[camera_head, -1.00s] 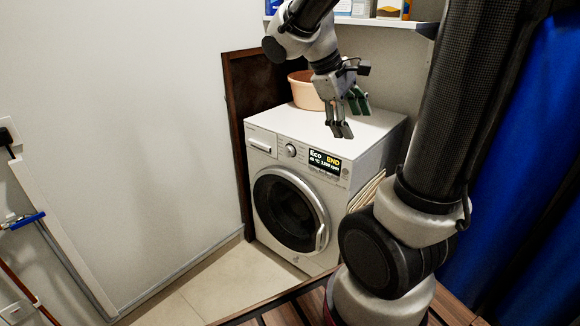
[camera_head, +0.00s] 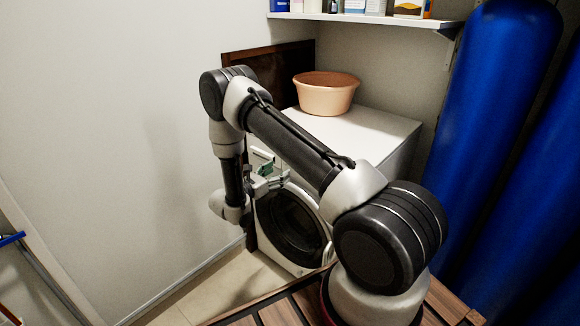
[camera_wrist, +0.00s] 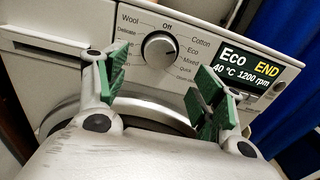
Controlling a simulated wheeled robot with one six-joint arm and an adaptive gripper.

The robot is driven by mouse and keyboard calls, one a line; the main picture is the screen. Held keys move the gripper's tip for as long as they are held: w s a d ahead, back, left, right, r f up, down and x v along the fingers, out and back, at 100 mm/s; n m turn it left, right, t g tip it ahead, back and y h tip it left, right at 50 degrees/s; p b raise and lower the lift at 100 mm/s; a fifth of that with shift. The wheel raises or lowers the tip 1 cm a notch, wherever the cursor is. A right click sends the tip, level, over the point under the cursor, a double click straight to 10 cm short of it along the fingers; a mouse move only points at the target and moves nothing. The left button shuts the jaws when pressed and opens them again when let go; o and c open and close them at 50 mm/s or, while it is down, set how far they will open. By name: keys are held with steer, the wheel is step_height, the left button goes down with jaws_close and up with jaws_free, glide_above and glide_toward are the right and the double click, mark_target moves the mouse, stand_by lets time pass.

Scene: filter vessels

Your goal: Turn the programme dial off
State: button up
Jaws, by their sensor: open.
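The programme dial (camera_wrist: 160,46) is a round silver knob on the washing machine's front panel, in the upper middle of the wrist view. Off is printed above it, Wool and Delicate to its left, and Cotton, Eco, Mixed and Quick to its right. I cannot tell where its pointer stands. The display (camera_wrist: 246,66) reads Eco, END, 40 °C, 1200 rpm. My gripper (camera_wrist: 160,78) is open and empty, its green-padded fingers spread in front of the panel, apart from the dial. In the head view my gripper (camera_head: 268,176) is at the machine's front, and my arm hides the dial.
The washing machine (camera_head: 380,128) stands in the corner with its round door (camera_head: 290,222) below the panel. A peach basin (camera_head: 326,96) sits on its top. A shelf (camera_head: 360,17) with bottles is above. Blue cylinders (camera_head: 500,100) stand at the right.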

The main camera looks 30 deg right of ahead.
steer(key=x, duration=0.7)
steer(key=shift+d, duration=0.2)
steer(key=shift+f, duration=0.15)
steer(key=c, duration=1)
steer(key=shift+n, duration=0.4)
steer(key=n, duration=1.1)
